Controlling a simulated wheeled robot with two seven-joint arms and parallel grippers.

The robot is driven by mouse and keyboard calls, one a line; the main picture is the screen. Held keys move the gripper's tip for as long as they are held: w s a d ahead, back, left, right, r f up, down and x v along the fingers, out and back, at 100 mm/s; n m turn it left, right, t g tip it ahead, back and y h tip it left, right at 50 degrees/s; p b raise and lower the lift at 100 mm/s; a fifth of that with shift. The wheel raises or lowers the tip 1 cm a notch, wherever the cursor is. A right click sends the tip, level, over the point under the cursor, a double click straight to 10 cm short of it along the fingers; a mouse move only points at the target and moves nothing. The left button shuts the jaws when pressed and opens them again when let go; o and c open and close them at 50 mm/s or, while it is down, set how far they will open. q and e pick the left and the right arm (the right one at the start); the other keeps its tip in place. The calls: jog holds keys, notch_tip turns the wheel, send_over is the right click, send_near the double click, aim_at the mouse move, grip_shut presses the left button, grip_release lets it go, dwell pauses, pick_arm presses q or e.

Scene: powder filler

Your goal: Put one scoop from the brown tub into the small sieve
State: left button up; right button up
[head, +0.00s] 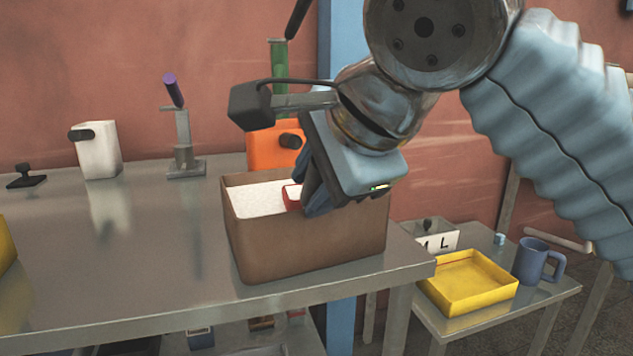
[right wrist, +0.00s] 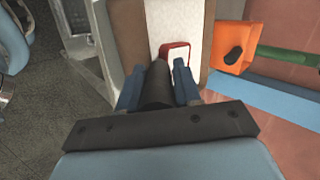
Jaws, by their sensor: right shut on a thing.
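The brown tub (head: 312,245) stands near the right end of the steel table and holds white powder (head: 258,200). My right gripper (head: 318,195) reaches down into the tub from above. In the right wrist view it is shut on the black handle of a scoop (right wrist: 157,87). The scoop's red head (right wrist: 176,48) lies against the white powder, with white showing inside its rim. In the head view only a bit of the red head (head: 291,195) shows beside my fingers. I cannot pick out the small sieve. My left gripper is out of view.
An orange container (head: 262,150) with a black knob stands behind the tub. A yellow tray (head: 470,283) and blue mug (head: 533,262) sit on a lower right table. The table's middle is clear.

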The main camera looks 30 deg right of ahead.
jog(key=shift+r, duration=0.1)
dwell(0.3)
notch_tip(320, 180, up, 4)
jog(key=p, duration=0.4)
jog(key=shift+r, duration=0.25)
jog(key=shift+r+p, duration=1)
jog(key=shift+r, duration=0.05)
